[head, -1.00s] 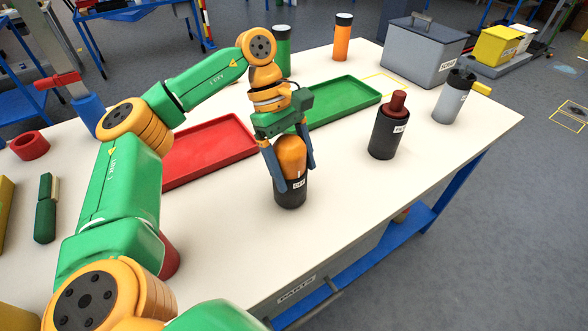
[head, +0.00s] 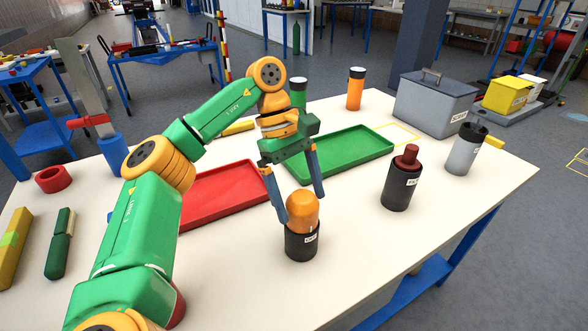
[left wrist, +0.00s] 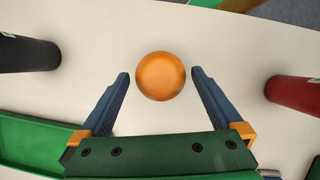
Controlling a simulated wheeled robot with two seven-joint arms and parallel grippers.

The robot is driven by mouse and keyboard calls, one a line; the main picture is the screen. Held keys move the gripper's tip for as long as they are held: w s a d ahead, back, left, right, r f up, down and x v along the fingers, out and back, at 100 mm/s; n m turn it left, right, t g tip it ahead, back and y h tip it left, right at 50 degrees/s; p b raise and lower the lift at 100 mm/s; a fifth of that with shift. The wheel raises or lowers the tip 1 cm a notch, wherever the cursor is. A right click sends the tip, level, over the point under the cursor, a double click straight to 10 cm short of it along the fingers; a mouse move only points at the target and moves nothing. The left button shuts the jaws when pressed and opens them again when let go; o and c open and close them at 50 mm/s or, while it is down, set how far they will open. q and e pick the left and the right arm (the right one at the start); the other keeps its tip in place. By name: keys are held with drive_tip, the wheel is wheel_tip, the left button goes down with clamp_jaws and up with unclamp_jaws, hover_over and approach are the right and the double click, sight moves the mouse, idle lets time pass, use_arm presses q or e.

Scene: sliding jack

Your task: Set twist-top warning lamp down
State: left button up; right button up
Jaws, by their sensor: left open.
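The warning lamp (head: 302,226) has an orange rounded top and a black base with a white label. It stands upright on the white table, and its orange dome shows from above in the left wrist view (left wrist: 160,76). My left gripper (head: 300,207) is open above it, with blue fingers on either side of the dome and gaps to both sides. In the left wrist view, the fingertips (left wrist: 160,74) are clear of the dome. My right gripper is not in view.
A red tray (head: 222,190) and a green tray (head: 345,155) lie behind the lamp. A black cylinder with a dark red top (head: 399,180) and a grey one (head: 465,150) stand to the right. A grey lidded box (head: 435,105) is at the back right. The table front is clear.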

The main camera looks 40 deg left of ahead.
use_arm(q)
drive_tip(key=p+v, duration=0.1)
drive_tip(key=v, duration=0.1)
drive_tip(key=p+v, duration=0.1)
drive_tip(key=v, duration=0.1)
drive_tip(key=p+v, duration=0.1)
drive_tip(key=v, duration=0.1)
drive_tip(key=shift+d+r, duration=0.15)
drive_tip(key=shift+r, duration=0.15)
drive_tip(key=shift+a+r+p, duration=0.15)
drive_tip(key=shift+a+p, duration=0.15)
drive_tip(key=shift+p, duration=0.1)
